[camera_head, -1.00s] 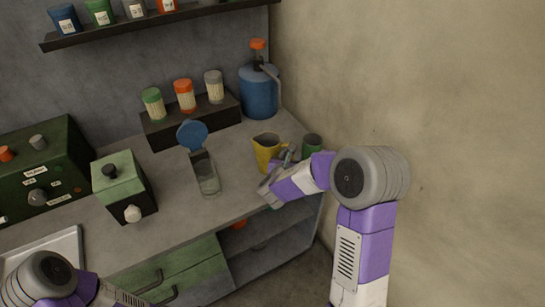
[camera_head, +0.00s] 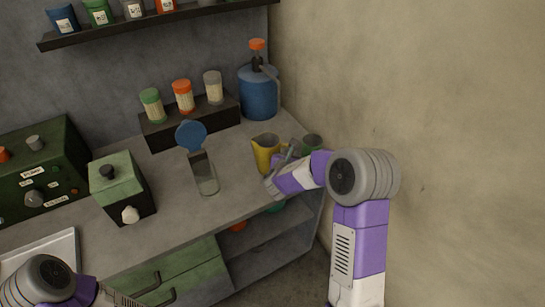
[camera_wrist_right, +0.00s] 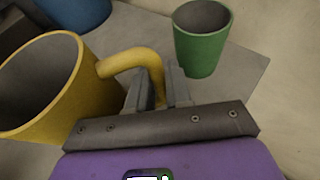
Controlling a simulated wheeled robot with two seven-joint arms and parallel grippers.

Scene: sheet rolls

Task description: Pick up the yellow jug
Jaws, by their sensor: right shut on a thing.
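The yellow jug (camera_head: 265,153) stands upright on the grey counter near its right end. In the right wrist view the jug (camera_wrist_right: 50,95) fills the left side, with its handle (camera_wrist_right: 130,60) pointing toward my fingers. My right gripper (camera_head: 285,158) is beside the jug on its right side. In the right wrist view my right gripper (camera_wrist_right: 158,85) is shut on the jug's handle, one finger on each side of it. Of my left arm only a part shows at the lower left of the head view; its gripper is out of the picture.
A green cup (camera_head: 313,142) stands just right of the jug, close to my right gripper; it also shows in the wrist view (camera_wrist_right: 202,45). A blue canister (camera_head: 259,92) stands behind. A glass container (camera_head: 204,172) with a blue lid is left. The wall is at right.

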